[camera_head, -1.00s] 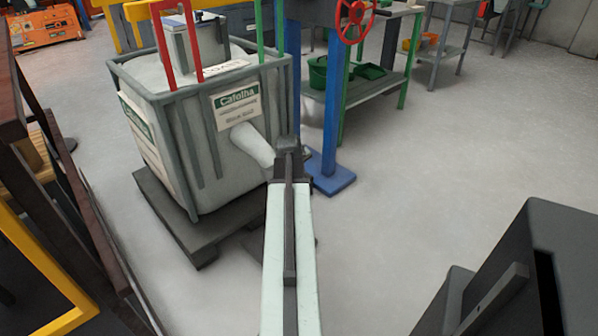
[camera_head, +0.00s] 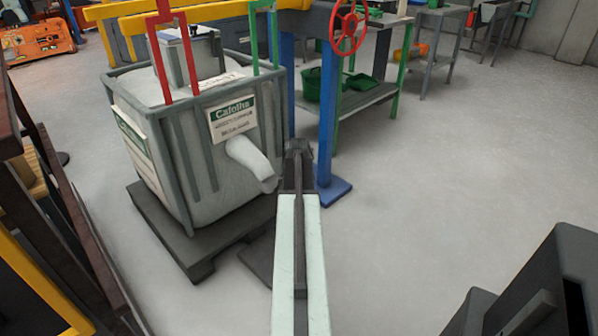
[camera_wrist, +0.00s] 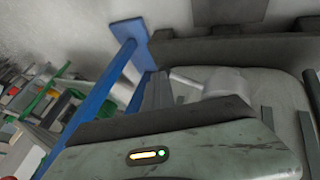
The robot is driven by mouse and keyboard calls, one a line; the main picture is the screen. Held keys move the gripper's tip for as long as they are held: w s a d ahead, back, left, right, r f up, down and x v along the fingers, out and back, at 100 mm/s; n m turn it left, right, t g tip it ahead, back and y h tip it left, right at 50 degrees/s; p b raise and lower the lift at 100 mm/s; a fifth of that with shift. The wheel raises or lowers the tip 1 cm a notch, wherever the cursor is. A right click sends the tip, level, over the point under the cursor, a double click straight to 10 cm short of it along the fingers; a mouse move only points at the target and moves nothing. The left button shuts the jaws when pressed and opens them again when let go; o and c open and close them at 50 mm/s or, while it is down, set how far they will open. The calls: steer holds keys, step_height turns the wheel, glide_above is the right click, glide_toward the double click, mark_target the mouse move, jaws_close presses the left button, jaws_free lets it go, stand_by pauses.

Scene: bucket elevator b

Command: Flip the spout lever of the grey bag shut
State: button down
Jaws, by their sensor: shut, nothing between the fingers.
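The grey bag (camera_head: 236,88) stands in a grey frame on a dark pallet (camera_head: 205,243). Its pale spout (camera_head: 250,160) slopes down to the right from below the label, and also shows in the wrist view (camera_wrist: 222,82). A thin pale bar (camera_wrist: 186,79) sticks out left from the spout there, perhaps the lever; I cannot tell its position. My gripper (camera_wrist: 158,88) is shut and empty, with its fingers just left of that bar; whether they touch is unclear. In the head view my gripper (camera_head: 298,150) is just right of the spout's end, its fingertips mostly hidden.
A blue post (camera_head: 328,110) with a blue foot plate (camera_head: 330,192) stands just beyond my gripper. A red handwheel (camera_head: 348,28) is above it. A bench with green bins (camera_head: 322,84) is behind. A dark rack (camera_head: 75,215) is at left.

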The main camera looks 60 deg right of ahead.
steer(key=shift+w+r, duration=0.1)
steer(key=shift+w, duration=0.35)
steer(key=s+a+r+p, duration=0.7)
steer(key=p, duration=0.1)
steer(key=shift+s+r, duration=0.15)
steer(key=shift+r, duration=0.25)
